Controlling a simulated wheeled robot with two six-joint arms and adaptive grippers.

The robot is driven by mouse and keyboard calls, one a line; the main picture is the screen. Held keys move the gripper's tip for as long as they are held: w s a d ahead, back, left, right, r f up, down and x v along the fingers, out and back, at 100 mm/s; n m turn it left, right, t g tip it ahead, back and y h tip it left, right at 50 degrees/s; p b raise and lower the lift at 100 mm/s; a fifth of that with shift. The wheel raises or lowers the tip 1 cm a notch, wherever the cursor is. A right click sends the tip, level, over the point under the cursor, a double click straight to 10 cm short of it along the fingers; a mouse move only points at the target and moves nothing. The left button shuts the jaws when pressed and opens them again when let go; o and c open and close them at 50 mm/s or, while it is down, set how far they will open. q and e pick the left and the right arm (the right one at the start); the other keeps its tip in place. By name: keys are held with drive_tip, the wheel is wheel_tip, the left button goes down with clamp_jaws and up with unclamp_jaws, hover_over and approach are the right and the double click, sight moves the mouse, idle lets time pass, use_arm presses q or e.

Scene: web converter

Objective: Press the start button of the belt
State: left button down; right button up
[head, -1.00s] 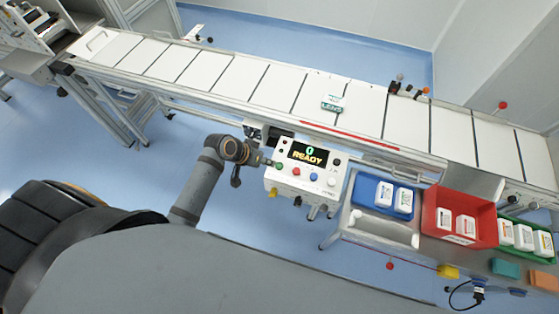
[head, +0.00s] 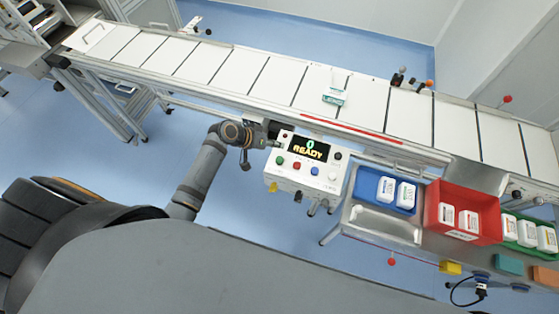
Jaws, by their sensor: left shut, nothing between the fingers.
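A white control box (head: 321,182) stands at the near side of the belt (head: 278,82). Its display (head: 307,148) reads "0 READY". Along its front are a green button (head: 280,161), a red button (head: 296,165), a blue button (head: 315,171) and a white knob or button (head: 333,176). My left gripper (head: 274,143) is shut and empty, at the box's upper left corner, just above the green button in the picture. I cannot tell whether it touches the box. The green button is uncovered. My right gripper is not in view.
A small white and green carton (head: 334,96) is on the belt. Right of the control box are a blue bin (head: 368,181), a red bin (head: 436,192) and a green bin (head: 510,240) holding white packs. Blue floor (head: 265,225) is clear below the box.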

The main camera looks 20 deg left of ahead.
use_arm(q)
drive_tip(key=b, duration=0.4)
hover_over(277, 160)
wheel_tip(277, 160, down, 6)
drive_tip(key=shift+r, duration=0.15)
drive_tip(key=shift+w+f+b, duration=0.1)
drive_tip(key=shift+f+b, duration=0.45)
idle(0.5)
drive_tip(key=shift+f, duration=0.35)
